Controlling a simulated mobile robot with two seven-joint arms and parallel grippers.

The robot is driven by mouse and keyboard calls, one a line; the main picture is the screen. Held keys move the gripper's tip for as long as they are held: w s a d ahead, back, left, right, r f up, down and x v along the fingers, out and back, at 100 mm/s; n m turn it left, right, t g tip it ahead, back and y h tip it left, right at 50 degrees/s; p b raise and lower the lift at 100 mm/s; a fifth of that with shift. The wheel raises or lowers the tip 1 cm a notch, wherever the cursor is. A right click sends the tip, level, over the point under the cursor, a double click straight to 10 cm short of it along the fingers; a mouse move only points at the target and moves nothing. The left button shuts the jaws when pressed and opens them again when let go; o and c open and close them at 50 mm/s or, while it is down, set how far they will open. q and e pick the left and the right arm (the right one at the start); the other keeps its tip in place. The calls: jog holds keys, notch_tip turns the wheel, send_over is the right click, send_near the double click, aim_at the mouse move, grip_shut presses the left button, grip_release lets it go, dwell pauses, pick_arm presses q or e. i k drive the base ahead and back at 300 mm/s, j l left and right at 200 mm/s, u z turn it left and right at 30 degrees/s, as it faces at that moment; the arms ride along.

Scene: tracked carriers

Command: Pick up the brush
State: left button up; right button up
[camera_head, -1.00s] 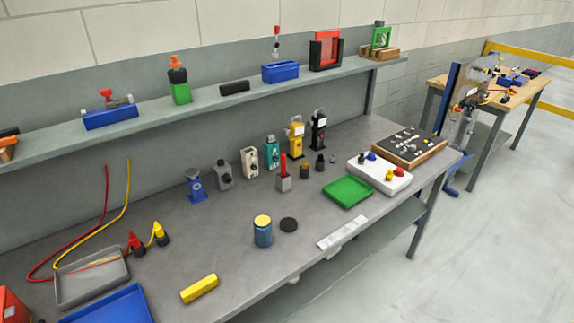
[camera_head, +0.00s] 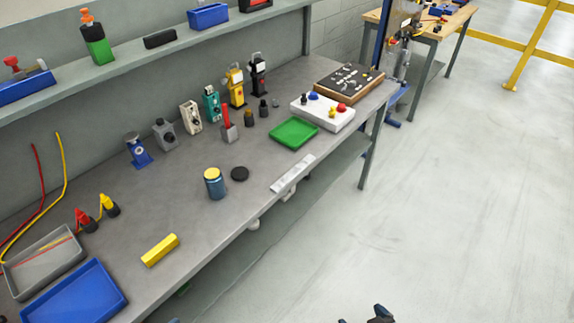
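I cannot surely tell which thing is the brush. A slim red upright handle (camera_head: 226,117) stands in a small grey block (camera_head: 230,133) on the grey bench; its lower end is hidden in the block, and it may be the brush. No gripper is near it. A dark part of my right gripper (camera_head: 380,315) shows at the bottom edge, over the floor and clear of the bench; its fingers are too cut off to judge. Only a sliver of what looks like my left gripper (camera_head: 173,321) shows at the bottom edge.
Around the red handle stand a teal device (camera_head: 211,104), a yellow device (camera_head: 236,86) and small dark knobs. A green tray (camera_head: 294,133), a blue-and-yellow jar (camera_head: 214,184), a black disc (camera_head: 239,173) and a yellow bar (camera_head: 160,250) lie nearer. The bench between jar and yellow bar is clear.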

aim_at(224, 106)
jog(key=i+l+u, duration=0.15)
jog(key=i+l, duration=0.15)
jog(key=i+l+u, duration=0.1)
jog(key=i+l, duration=0.15)
jog(key=l, duration=0.3)
jog(key=i+l+u, duration=0.15)
jog(key=i+l, duration=0.15)
jog(key=l, duration=0.15)
